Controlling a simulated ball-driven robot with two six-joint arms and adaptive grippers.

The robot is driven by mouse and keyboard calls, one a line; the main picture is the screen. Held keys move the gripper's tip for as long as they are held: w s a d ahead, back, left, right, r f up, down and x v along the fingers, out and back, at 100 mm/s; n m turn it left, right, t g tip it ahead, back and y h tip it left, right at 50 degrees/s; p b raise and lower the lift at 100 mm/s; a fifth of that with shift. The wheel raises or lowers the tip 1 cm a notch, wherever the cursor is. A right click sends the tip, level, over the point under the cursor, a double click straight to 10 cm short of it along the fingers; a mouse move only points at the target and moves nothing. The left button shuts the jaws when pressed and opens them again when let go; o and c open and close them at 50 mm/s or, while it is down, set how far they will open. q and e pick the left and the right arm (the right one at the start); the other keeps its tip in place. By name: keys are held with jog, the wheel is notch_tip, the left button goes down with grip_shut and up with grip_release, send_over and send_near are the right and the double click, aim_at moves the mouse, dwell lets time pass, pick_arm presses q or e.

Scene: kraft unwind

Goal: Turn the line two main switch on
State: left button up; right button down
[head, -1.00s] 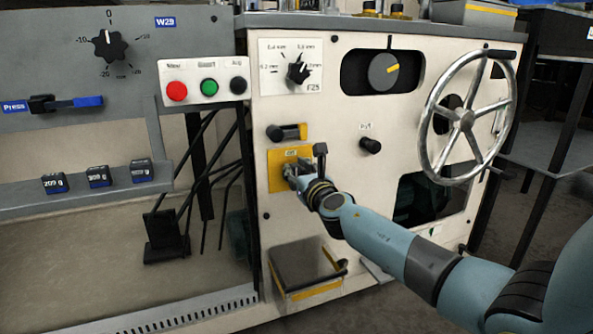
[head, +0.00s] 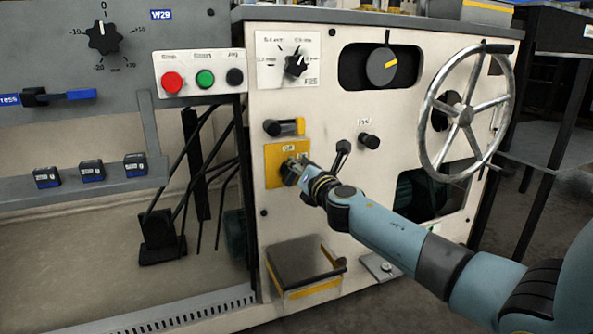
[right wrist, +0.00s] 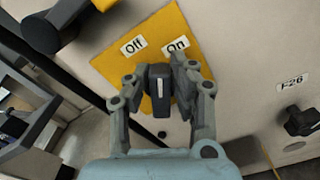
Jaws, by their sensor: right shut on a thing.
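The line two main switch is a dark knob with a white mark, on a yellow plate (head: 273,172) on the front of the cream machine. In the right wrist view the knob (right wrist: 158,92) stands between the two fingers of my right gripper (right wrist: 160,85), which is shut on it. The plate (right wrist: 118,62) carries an "Off" label (right wrist: 133,45) and an "On" label (right wrist: 176,45). The white mark points up, between the two labels in the picture. In the head view my right gripper (head: 295,171) covers most of the knob. My left gripper is not in view.
Above the plate is a black and yellow handle (head: 285,127). A black knob (head: 369,141) and a large handwheel (head: 465,115) are to the right. Red (head: 172,82), green (head: 205,79) and black buttons are at upper left. A box (head: 300,266) juts out below.

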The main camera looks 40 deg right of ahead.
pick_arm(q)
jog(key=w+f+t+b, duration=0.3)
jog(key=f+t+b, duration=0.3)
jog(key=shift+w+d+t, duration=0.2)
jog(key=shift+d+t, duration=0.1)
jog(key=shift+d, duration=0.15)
pick_arm(e)
jog(key=shift+s+d+f+m, duration=0.15)
jog(key=shift+f+m, duration=0.25)
jog(key=shift+m, duration=1.55)
jog(key=shift+w+d+f+m, duration=0.1)
jog(key=shift+d+f+m, duration=0.25)
jog(key=shift+m, duration=1.65)
jog(key=shift+s+d+f+m, duration=0.1)
jog(key=shift+f+m, duration=0.4)
jog(key=shift+m, duration=1.45)
jog(key=c, duration=1.2)
grip_release()
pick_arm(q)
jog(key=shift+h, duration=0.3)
pick_arm(e)
jog(key=shift+o, duration=0.2)
jog(key=shift+r, duration=0.1)
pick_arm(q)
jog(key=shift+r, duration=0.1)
pick_arm(e)
jog(key=v, duration=1.2)
